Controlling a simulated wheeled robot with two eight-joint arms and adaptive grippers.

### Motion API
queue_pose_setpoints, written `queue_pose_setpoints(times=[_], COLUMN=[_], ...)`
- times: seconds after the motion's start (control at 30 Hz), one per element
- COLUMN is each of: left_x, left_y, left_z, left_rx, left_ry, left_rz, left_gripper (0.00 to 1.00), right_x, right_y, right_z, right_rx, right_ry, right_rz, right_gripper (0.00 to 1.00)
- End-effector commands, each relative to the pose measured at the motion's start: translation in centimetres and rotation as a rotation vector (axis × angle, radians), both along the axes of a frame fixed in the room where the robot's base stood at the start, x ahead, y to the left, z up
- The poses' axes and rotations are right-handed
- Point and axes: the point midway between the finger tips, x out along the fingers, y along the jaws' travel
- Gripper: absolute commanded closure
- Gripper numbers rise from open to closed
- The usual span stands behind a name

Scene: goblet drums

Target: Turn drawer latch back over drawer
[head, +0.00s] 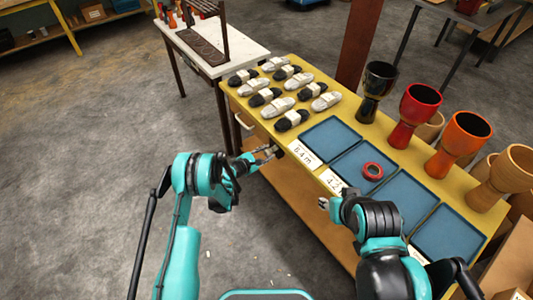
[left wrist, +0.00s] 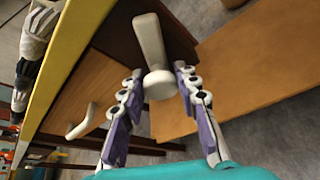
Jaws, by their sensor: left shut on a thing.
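The latch (left wrist: 150,42) is a cream bar with a round knob, mounted on the dark wooden post beside the drawer in the left wrist view. My left gripper (left wrist: 158,92) has its fingers on both sides of the latch's knob end and is shut on it. In the head view my left gripper (head: 270,151) is at the table's front edge and hides most of the latch. The drawer (left wrist: 85,90) has a light wood front and a cream handle (left wrist: 82,122), left of the latch. My right gripper (head: 323,203) is near the table edge; its fingers are too small to read.
The yellow table (head: 345,112) carries several wrapped bundles (head: 274,107), blue trays (head: 330,137), a red tape ring (head: 372,171) and several goblet drums (head: 415,113). A wooden lower shelf (left wrist: 245,80) lies under the tabletop. The grey floor at left is clear.

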Motion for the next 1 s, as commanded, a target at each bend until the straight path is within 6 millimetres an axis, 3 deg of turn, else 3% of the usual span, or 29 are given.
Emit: queue_pose_setpoints(times=[0.6, 0.63, 0.7, 1.0], left_x=[-0.04, -0.04, -0.03, -0.01], left_y=[-0.03, -0.03, -0.03, -0.02], left_z=[-0.05, -0.05, -0.04, -0.01], left_rx=[0.03, 0.03, 0.03, 0.027], left_ry=[-0.041, -0.041, -0.041, -0.037], left_rz=[0.0, 0.0, 0.0, 0.0], left_gripper=[0.98, 0.64, 0.49, 0.49], right_x=[0.0, 0.0, 0.0, 0.0], right_y=[0.0, 0.0, 0.0, 0.0], right_z=[0.0, 0.0, 0.0, 0.0], right_rx=[0.0, 0.0, 0.0, 0.0], right_ry=[0.0, 0.0, 0.0, 0.0], right_rz=[0.0, 0.0, 0.0, 0.0], right_gripper=[0.6, 0.6, 0.6, 0.6])
